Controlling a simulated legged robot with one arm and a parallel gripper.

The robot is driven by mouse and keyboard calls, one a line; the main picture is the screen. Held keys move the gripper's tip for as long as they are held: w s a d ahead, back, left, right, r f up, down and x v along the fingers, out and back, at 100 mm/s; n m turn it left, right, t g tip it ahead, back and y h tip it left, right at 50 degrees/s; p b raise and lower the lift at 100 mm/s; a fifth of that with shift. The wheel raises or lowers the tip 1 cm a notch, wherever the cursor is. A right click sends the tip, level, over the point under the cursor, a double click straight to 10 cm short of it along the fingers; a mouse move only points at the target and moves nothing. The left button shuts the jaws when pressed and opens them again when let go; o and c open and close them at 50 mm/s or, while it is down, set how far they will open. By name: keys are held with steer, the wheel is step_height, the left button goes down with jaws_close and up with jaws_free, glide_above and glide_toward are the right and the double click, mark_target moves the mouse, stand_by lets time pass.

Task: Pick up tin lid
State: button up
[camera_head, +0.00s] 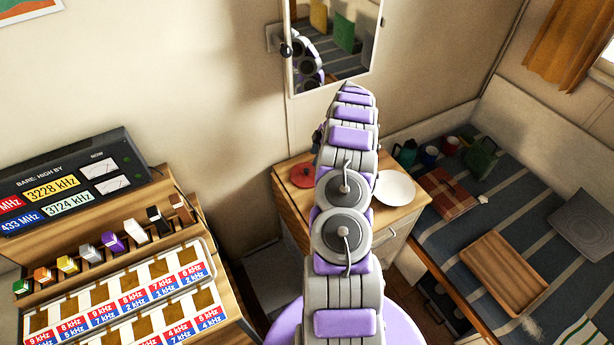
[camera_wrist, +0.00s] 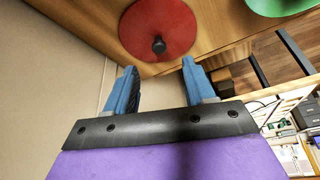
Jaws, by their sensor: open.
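The tin lid is a red disc with a dark knob at its centre. In the wrist view the lid (camera_wrist: 158,25) lies on a wooden surface, cut off slightly by the top edge. In the head view the red lid (camera_head: 302,177) lies at the left of the wooden cabinet top, partly hidden by my arm. My gripper (camera_wrist: 158,67) is open, with two blue fingers apart and nothing between them. The lid and its knob appear just beyond the fingertips, with no visible contact. In the head view my arm hides the gripper.
A white plate (camera_head: 395,188) sits right of my arm on the cabinet top (camera_head: 405,215). A green round thing (camera_wrist: 283,5) shows at the wrist view's top right. A mirror (camera_head: 335,45) hangs above the cabinet. A radio rack (camera_head: 95,195) stands left; a striped bed (camera_head: 465,225) lies right.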

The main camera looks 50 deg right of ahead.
mark_target(307, 169)
steer(key=shift+w+a+f, duration=0.15)
steer(key=shift+a+f, duration=0.4)
steer(key=shift+w+a+f, duration=0.15)
steer(key=shift+a+f, duration=0.35)
steer(key=f, duration=0.1)
steer(key=d+f, duration=0.1)
steer(key=w+f+b, duration=0.1)
steer(key=shift+d+f, duration=0.2)
steer(key=shift+f, duration=0.1)
steer(key=shift+w+a+f, duration=0.2)
steer(key=shift+a+f, duration=0.2)
steer(key=shift+f, duration=0.1)
steer(key=shift+w+a+f, duration=0.15)
steer(key=shift+a+f, duration=0.25)
steer(key=shift+f, duration=0.05)
steer(key=shift+a+r, duration=0.3)
steer(key=shift+a, duration=0.3)
steer(key=shift+d+f, duration=0.1)
steer(key=shift+d, duration=0.1)
steer(key=shift+c, duration=1.4)
steer(key=shift+d+f, duration=0.3)
steer(key=shift+d, duration=0.5)
steer(key=c, duration=0.5)
steer(key=shift+a+r, duration=0.15)
steer(key=shift+a, duration=0.15)
jaws_close()
steer(key=shift+a+r, duration=0.15)
steer(key=shift+a, duration=0.3)
steer(key=shift+d, duration=0.1)
